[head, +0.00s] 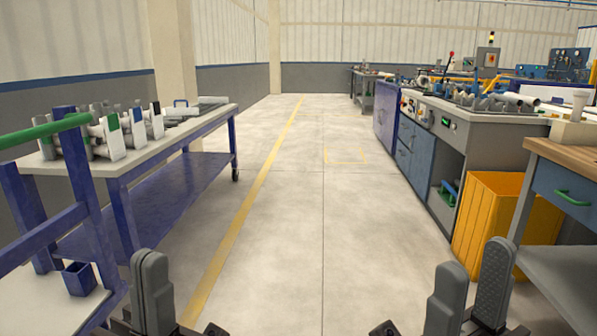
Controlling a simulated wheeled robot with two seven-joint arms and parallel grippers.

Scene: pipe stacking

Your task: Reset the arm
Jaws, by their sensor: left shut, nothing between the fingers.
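My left gripper (152,290) is at the bottom left of the head view. Its grey fingers are pressed together, with nothing between them. My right gripper (472,285) is at the bottom right. Its two grey fingers stand apart with an empty gap between them. Both grippers point up in the picture over the open floor and touch nothing that I can see. The arms behind them are mostly cut off by the lower edge.
A blue-framed table (215,122) with grey pipe fittings (100,133) stands left. A green-topped rail (45,132) is nearer. On the right are an orange bin (490,225), a wood-topped bench (565,157) and grey-blue cabinets (405,150). The middle floor (290,220) is clear.

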